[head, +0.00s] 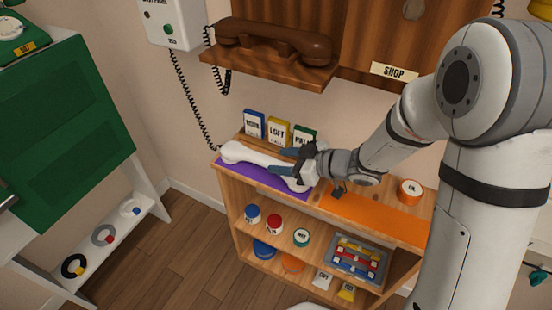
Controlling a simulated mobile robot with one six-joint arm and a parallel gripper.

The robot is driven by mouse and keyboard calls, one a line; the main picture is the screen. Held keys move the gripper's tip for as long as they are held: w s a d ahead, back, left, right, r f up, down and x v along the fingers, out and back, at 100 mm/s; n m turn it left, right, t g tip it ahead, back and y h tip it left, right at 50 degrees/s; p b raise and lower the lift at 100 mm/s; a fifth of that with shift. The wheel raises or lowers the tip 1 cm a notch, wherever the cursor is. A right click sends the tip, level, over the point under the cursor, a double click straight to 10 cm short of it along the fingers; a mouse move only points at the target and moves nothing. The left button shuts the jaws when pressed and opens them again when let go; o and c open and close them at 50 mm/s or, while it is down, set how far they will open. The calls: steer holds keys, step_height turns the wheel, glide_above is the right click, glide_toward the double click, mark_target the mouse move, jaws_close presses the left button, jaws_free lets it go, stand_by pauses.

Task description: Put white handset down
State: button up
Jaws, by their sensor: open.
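The white handset (250,155) lies on the purple mat (238,174) on top of the wooden shelf unit. A black coiled cord runs from its left end up to the white wall box. My gripper (291,160) is at the handset's right part, with dark fingers pointing left. The fingers are open around or just beside the handset; I cannot tell whether they touch it. The gripper partly hides the handset's right end.
A brown handset (270,38) rests on a wall shelf above. Several small boxes (278,131) stand behind the white handset. An orange mat (375,214) and an orange-and-white roll (410,190) are to the right. Lower shelves hold jars and a tray (334,265).

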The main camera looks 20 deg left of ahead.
steer(key=p+v, duration=0.1)
steer(key=v, duration=0.7)
steer(key=shift+d+r, duration=0.15)
steer(key=shift+d, duration=0.3)
